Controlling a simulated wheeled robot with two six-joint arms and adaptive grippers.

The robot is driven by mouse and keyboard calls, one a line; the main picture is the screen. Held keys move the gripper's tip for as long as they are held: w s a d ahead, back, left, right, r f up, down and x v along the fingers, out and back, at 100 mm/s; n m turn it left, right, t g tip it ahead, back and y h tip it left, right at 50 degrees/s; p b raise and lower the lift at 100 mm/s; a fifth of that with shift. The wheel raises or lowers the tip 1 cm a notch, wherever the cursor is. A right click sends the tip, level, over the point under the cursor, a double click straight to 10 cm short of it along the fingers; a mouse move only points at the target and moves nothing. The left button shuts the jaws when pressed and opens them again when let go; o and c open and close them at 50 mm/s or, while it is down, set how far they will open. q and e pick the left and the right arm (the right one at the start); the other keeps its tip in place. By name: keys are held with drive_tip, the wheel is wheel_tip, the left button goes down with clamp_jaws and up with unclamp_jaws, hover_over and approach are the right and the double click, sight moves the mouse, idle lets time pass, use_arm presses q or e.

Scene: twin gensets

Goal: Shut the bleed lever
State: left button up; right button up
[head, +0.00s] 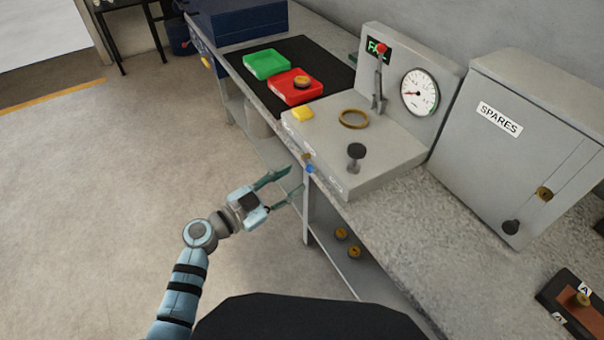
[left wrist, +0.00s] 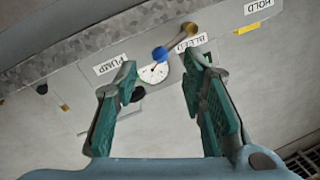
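The bleed lever is on the front face of the grey test unit (head: 375,165). It has a brass stem and a blue tip (head: 309,169). In the left wrist view the blue tip (left wrist: 160,54) shows between the fingers, with the brass stem (left wrist: 181,37) slanting to the upper right, near the BLEED label (left wrist: 191,43). My left gripper (head: 296,180) is open and empty, just off the unit's front edge. Its fingertips (left wrist: 162,62) point at the lever. I cannot tell whether either finger touches it. My right gripper is not in view.
The unit carries a gauge (head: 419,92), a red-topped lever (head: 382,49), a brass ring (head: 353,119) and a black knob (head: 356,151). Green (head: 266,64) and red trays (head: 294,92) lie left. The SPARES cabinet (head: 505,150) stands right.

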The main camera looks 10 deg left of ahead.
sight(308, 163)
use_arm(q)
drive_tip(key=b+x, duration=0.1)
drive_tip(key=x, duration=0.3)
drive_tip(key=shift+w+d, duration=0.2)
drive_tip(key=shift+c, duration=0.5)
drive_tip(key=shift+s, duration=0.1)
clamp_jaws()
